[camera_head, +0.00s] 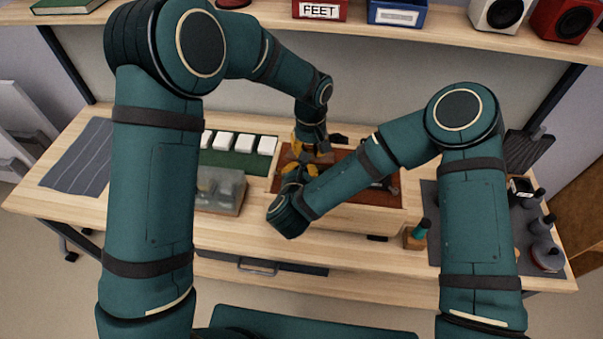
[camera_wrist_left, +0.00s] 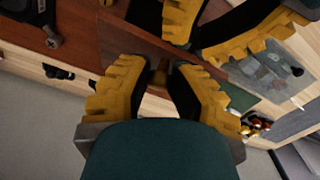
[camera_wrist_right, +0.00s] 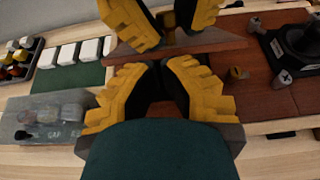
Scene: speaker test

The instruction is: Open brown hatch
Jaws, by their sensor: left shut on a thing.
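The brown hatch belongs to the reddish-brown top (camera_head: 378,189) of a wooden box (camera_head: 350,218) on the workbench. In the left wrist view its brown panel (camera_wrist_left: 130,42) looks tilted, and in the right wrist view it shows nearly edge-on (camera_wrist_right: 205,48) between my two grippers. My left gripper (camera_head: 312,150) has its yellow-and-black fingers (camera_wrist_left: 160,75) shut on a small brass-coloured knob (camera_wrist_left: 158,74) at the panel. My right gripper (camera_head: 290,172) is close by, its fingertips (camera_wrist_right: 157,72) at the near side of the panel. Its fingers are near each other; the gap and any contact are unclear.
A second brass knob (camera_wrist_right: 237,73) stands on the brown top beside a black fitting (camera_wrist_right: 300,40). Left of the box are a green mat with white blocks (camera_head: 238,160) and a clear-lidded case (camera_head: 220,190). Bottles (camera_head: 545,255) stand right. A shelf (camera_head: 400,30) hangs above.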

